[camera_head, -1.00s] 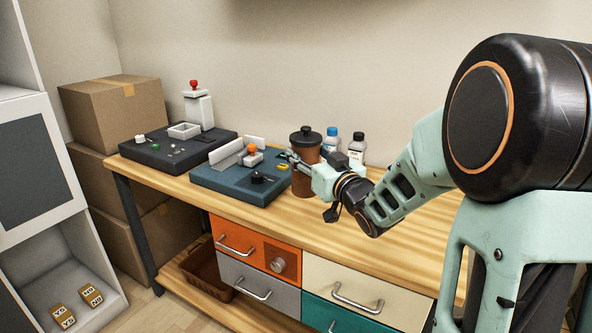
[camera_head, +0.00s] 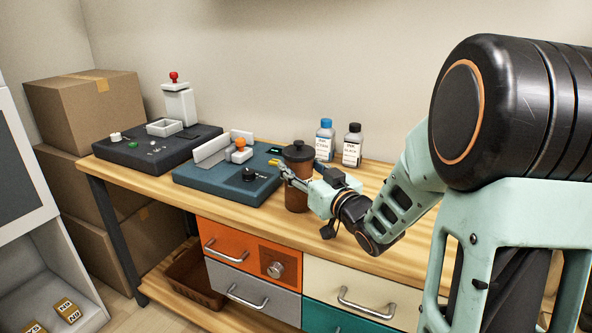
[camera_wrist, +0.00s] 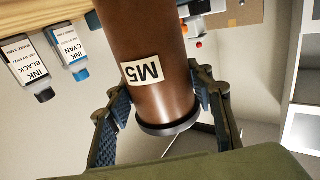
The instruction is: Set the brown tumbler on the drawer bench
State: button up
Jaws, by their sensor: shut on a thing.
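The brown tumbler (camera_head: 297,178) with a black lid is upright over the front half of the drawer bench (camera_head: 400,242), right of the teal device. My gripper (camera_head: 283,172) is shut on it from the right. In the wrist view, which is upside down, the brown tumbler (camera_wrist: 150,45) stands between the two fingers of my gripper (camera_wrist: 165,108), which grip it near the lid. A label reading M5 faces the camera. I cannot tell whether its base touches the wooden top.
A teal device (camera_head: 228,178) with an orange knob is close left of the tumbler. A black device (camera_head: 155,150) is farther left. A blue-capped bottle (camera_head: 325,140) and a black-capped bottle (camera_head: 352,146) stand behind. The bench top right of my gripper looks clear.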

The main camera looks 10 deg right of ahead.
jog(key=shift+r, duration=0.15)
jog(key=shift+f, duration=0.2)
jog(key=o, duration=1.4)
jog(key=shift+s, duration=0.1)
jog(key=shift+r, duration=0.1)
jog(key=shift+r, duration=0.2)
jog(key=shift+b+v, duration=1.8)
jog(key=shift+v, duration=4.2)
